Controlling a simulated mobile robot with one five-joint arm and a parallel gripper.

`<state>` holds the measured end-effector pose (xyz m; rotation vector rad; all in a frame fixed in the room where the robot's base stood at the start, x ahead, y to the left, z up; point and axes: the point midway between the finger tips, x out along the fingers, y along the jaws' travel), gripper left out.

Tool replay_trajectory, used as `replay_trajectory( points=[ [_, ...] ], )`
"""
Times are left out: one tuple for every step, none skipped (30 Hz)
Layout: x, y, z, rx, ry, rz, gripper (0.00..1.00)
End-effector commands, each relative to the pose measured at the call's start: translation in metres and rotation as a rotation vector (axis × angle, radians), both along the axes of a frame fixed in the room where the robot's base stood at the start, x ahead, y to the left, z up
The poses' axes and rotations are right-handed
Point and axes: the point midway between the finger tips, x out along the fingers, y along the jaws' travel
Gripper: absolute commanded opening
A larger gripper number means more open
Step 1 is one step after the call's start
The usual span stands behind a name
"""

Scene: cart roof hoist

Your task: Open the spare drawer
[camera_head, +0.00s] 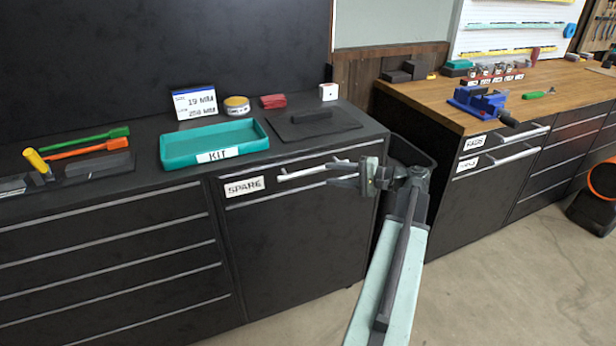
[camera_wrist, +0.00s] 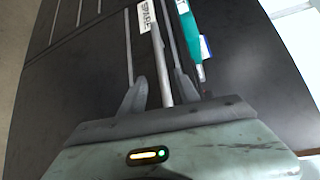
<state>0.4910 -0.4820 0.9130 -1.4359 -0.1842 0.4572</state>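The spare drawer (camera_head: 262,190) is the black top drawer under the counter, with a white SPARE label (camera_head: 244,187). Its front looks flush with the cabinet, so it appears closed. Its pale bar handle (camera_head: 300,173) runs across the front right of the label. My gripper (camera_head: 338,174) is at the handle's right part. In the wrist view my gripper (camera_wrist: 160,90) is open, with the handle bar (camera_wrist: 160,65) running between its two dark fingers and a gap on each side. The SPARE label also shows in the wrist view (camera_wrist: 147,16).
A teal KIT tray (camera_head: 240,146) and a black lid-like plate (camera_head: 345,124) with a grip lie on the counter above. A dark bin (camera_head: 412,150) stands in the gap right of the cabinet. The floor in front is clear.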

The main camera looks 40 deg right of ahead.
Motion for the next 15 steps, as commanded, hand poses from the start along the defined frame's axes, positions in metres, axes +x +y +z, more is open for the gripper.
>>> replay_trajectory(
  points=[
    [-0.004, -0.004, 0.001, 0.005, -0.01, -0.009, 0.38],
    [-0.005, -0.005, 0.002, 0.006, -0.011, -0.01, 0.38],
    [-0.005, -0.005, 0.002, 0.007, -0.013, -0.01, 0.38],
    [-0.004, -0.005, 0.002, 0.006, -0.012, -0.01, 0.38],
    [-0.003, -0.004, 0.002, 0.006, -0.012, -0.01, 0.38],
    [0.0, -0.003, 0.001, 0.006, -0.011, -0.01, 0.38],
    [0.003, -0.001, 0.001, 0.006, -0.011, -0.01, 0.38],
    [0.007, 0.001, 0.0, 0.005, -0.012, -0.009, 0.38],
    [0.013, 0.004, -0.002, 0.005, -0.011, -0.008, 0.38],
    [0.019, 0.006, -0.003, 0.005, -0.011, -0.009, 0.38],
    [0.024, 0.008, -0.004, 0.005, -0.011, -0.009, 0.38],
    [0.031, 0.011, -0.005, 0.005, -0.011, -0.009, 0.38],
    [0.036, 0.013, -0.006, 0.004, -0.011, -0.01, 0.38],
    [0.041, 0.015, -0.006, 0.004, -0.011, -0.01, 0.38],
    [0.047, 0.018, -0.007, 0.004, -0.011, -0.01, 0.38]
  ],
)
